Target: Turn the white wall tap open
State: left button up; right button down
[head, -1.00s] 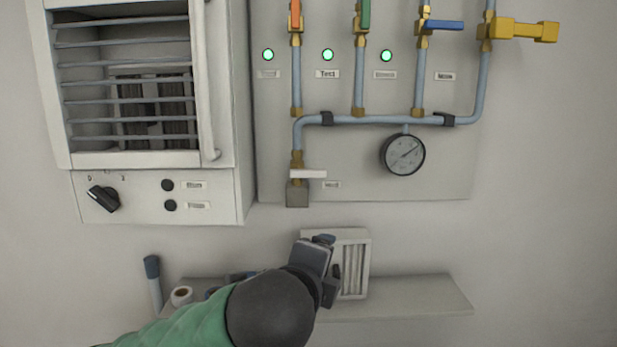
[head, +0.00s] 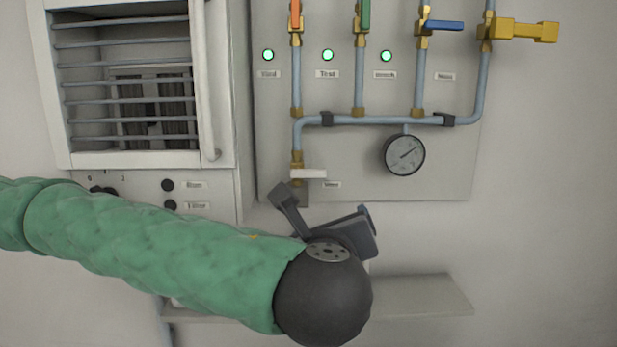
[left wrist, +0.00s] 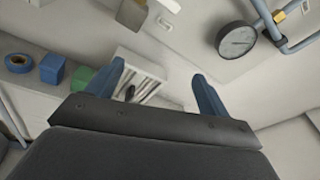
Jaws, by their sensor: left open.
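The white wall tap (head: 309,173) is a short white lever on a brass valve at the lower end of the left pipe. Its lever lies level, pointing right, across the vertical pipe. My left gripper (head: 326,205) is just below the tap, open, with nothing seen between its fingers. One finger overlaps the grey block (head: 303,197) under the valve in the head view; I cannot tell if they touch. In the left wrist view the open blue fingers (left wrist: 158,74) are apart, and the grey block (left wrist: 132,15) is beyond them at the top. My right gripper is out of view.
A pressure gauge (head: 404,155) hangs right of the tap. Orange (head: 296,15), green (head: 363,15), blue (head: 444,26) and yellow (head: 525,31) handles sit above. A louvred cabinet (head: 222,110) stands left. A shelf (head: 425,296) is below, holding a white slatted filter (left wrist: 140,72).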

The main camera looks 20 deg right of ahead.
aim_at(308, 174)
pick_arm(q)
jog(key=w+r+m+t+p, duration=0.1)
jog(key=w, duration=0.1)
jog(key=w+r+m+y+p, duration=0.1)
jog(key=w+r+p, duration=0.1)
jog(key=w, duration=0.1)
jog(key=w+a+r+m+t+p, duration=0.1)
jog(key=w+r, duration=0.1)
jog(key=shift+w+r+t+y, duration=0.15)
jog(key=shift+w+t+y, duration=0.15)
jog(key=shift+w, duration=0.05)
jog(key=shift+w+d+f+p, duration=0.2)
jog(key=shift+w+p, duration=0.3)
jog(key=shift+w, duration=0.25)
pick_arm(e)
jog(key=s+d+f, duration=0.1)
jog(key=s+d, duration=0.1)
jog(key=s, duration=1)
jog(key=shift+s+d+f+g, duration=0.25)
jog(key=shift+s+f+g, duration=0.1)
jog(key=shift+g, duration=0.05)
